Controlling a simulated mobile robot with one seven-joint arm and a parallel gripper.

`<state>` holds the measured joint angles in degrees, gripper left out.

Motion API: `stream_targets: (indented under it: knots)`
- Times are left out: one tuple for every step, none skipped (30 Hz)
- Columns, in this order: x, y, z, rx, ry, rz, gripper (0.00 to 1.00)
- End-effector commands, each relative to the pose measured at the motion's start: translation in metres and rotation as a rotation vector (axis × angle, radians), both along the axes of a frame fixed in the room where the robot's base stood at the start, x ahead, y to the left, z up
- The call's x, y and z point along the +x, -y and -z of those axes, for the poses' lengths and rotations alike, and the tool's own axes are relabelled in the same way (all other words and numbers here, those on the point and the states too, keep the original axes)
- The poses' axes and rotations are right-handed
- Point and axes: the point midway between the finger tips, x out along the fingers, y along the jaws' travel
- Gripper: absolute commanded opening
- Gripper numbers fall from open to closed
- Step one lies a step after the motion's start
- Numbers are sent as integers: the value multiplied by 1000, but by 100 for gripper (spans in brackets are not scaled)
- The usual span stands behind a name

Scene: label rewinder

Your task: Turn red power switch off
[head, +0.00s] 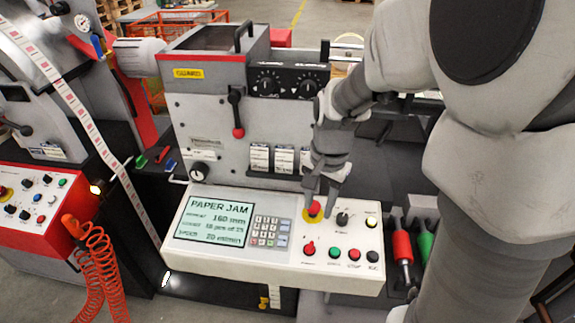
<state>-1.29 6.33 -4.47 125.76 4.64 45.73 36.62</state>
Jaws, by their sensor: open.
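A red rotary switch (309,248) with a small handle sits at the lower left of the button group on the white control panel (215,258). The small label under it is too blurred to read. My gripper (320,206) points down over the panel, above and behind this switch in the picture. Its fingers are open, near the red mushroom button (314,209) on a yellow ring; I cannot tell whether they touch it. Nothing shows held between the fingers.
The panel has a keypad (264,231) and a "PAPER JAM" screen (213,222). Red and green screwdriver-like handles (402,247) lie to the right.

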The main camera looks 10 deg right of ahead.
Motion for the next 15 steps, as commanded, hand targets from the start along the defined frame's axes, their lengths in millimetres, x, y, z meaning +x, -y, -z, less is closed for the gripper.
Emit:
stream_targets:
  knots:
    - [-1,-1,13,0,-6,0,42]
    - [0,-1,19,0,-7,-1,42]
    - [0,-1,28,0,-7,-1,42]
    - [0,-2,35,0,-7,-2,42]
    - [0,-2,41,0,-7,-2,42]
    - [1,-2,50,0,-7,-3,42]
    - [1,-3,57,0,-6,-3,42]
    - [1,-3,64,0,-8,-2,42]
    - [1,-4,72,0,-6,-2,42]
    - [2,-4,78,0,-6,-2,42]
    - [2,-4,84,0,-6,-2,42]
    - [2,-4,92,0,-6,-2,42]
    - [3,-4,98,-1,-5,-2,42]
    - [3,-5,103,0,-6,-2,42]
    - [4,-5,110,0,-4,-2,42]
